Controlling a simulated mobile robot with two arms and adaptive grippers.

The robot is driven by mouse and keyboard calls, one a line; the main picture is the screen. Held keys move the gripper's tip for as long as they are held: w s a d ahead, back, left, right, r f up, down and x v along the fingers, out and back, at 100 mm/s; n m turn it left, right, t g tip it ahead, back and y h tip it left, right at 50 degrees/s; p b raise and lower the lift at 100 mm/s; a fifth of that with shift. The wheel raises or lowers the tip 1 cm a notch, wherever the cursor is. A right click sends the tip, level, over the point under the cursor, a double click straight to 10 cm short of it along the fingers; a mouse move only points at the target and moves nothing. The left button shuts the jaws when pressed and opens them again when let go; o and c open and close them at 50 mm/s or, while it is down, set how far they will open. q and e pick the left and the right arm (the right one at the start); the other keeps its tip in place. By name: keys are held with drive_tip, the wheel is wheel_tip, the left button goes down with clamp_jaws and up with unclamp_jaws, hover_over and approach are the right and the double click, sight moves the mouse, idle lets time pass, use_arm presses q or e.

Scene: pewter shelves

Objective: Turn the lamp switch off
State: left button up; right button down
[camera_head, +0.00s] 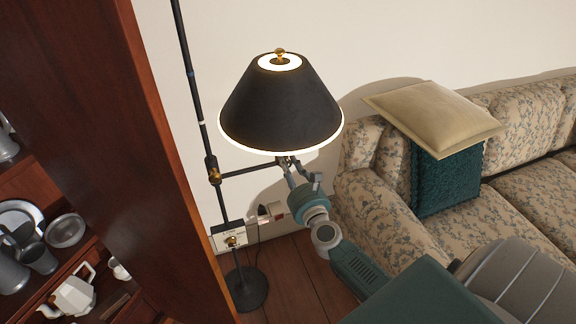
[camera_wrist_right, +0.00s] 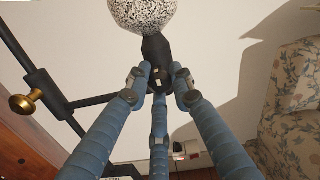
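The floor lamp's black shade (camera_head: 281,105) stands left of centre in the head view, glowing white at its top opening and lower rim. My right gripper (camera_head: 290,163) is raised just under the shade. In the right wrist view a round speckled bulb (camera_wrist_right: 143,14) sits on a black socket (camera_wrist_right: 155,48). The fingertips of my right gripper (camera_wrist_right: 160,78) are close together at the lower end of that socket. Contact there is unclear, and the switch itself is not clearly distinguishable. My left gripper is not in view.
The lamp pole (camera_head: 196,90) and round base (camera_head: 247,290) stand beside a dark wooden shelf unit (camera_head: 120,130) holding pewter ware. A brass knob (camera_wrist_right: 25,102) is on the lamp's frame. A floral sofa (camera_head: 390,215) is close on the right. A wall socket (camera_head: 270,212) is behind.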

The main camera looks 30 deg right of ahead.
drive_tip(key=shift+f, duration=0.15)
drive_tip(key=n+p, duration=0.1)
drive_tip(key=n, duration=0.3)
drive_tip(key=shift+s, duration=0.1)
drive_tip(key=n+p, duration=0.2)
drive_tip(key=n, duration=0.2)
drive_tip(key=shift+d+n, duration=0.1)
drive_tip(key=shift+n, duration=0.2)
drive_tip(key=n+p, duration=0.1)
drive_tip(key=n, duration=0.3)
drive_tip(key=shift+n, duration=0.3)
use_arm(q)
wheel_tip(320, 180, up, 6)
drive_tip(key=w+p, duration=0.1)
drive_tip(key=p, duration=0.1)
use_arm(e)
drive_tip(key=n, duration=0.4)
drive_tip(key=shift+d+n, duration=0.1)
drive_tip(key=shift+n, duration=0.2)
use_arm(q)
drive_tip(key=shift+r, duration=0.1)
use_arm(e)
drive_tip(key=shift+r, duration=0.2)
